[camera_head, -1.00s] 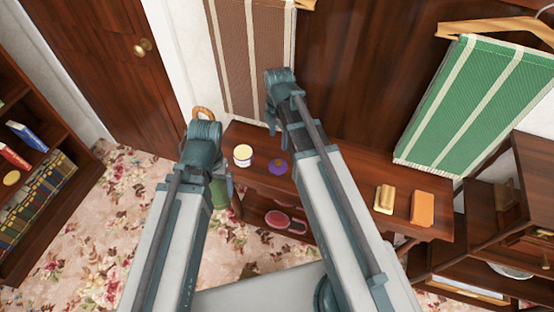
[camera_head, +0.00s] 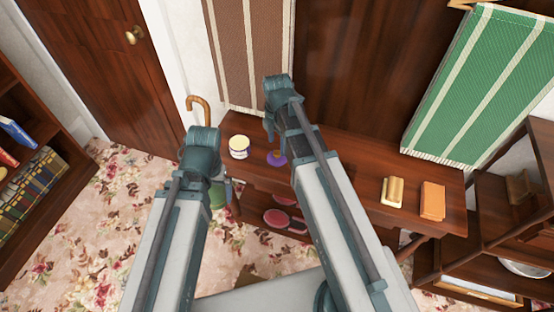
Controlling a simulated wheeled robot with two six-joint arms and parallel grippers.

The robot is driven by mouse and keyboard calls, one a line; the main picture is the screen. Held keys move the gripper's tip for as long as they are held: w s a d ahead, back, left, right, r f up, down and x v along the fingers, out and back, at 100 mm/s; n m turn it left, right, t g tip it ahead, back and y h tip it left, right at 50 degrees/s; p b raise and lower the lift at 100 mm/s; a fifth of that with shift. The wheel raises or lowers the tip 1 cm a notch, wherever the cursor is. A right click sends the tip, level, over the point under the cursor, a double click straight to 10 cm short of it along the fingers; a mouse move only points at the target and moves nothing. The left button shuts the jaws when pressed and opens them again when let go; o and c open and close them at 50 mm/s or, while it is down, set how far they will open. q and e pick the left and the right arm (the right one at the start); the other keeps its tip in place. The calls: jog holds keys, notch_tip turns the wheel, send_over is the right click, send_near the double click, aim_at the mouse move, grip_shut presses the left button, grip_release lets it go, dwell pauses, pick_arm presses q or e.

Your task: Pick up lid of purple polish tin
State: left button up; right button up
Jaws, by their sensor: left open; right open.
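The small round purple lid (camera_head: 277,159) lies on the wooden table, beside my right arm, with a brownish patch on its top. An open round tin (camera_head: 239,147) with cream contents and a dark band stands to its left. My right gripper (camera_head: 275,105) is open; its end shows above and beyond the lid in the picture, apart from it. My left gripper (camera_head: 201,150) is open, to the left of the tin and apart from it. The fingertips of both are largely hidden behind the wrists.
The table (camera_head: 345,170) also holds a yellowish brush-like block (camera_head: 392,191) and an orange block (camera_head: 432,200) at right. A cane handle (camera_head: 198,104) rises behind my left gripper. A bookcase (camera_head: 30,180) stands at left.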

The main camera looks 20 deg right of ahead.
aim_at(277, 153)
jog(key=shift+w+d+f+b, duration=0.1)
jog(key=shift+w+f+b, duration=0.1)
jog(key=shift+f+b, duration=1.15)
jog(key=shift+w+f+b, duration=0.2)
jog(key=shift+f+b, duration=1.1)
jog(key=shift+r, duration=0.1)
grip_shut()
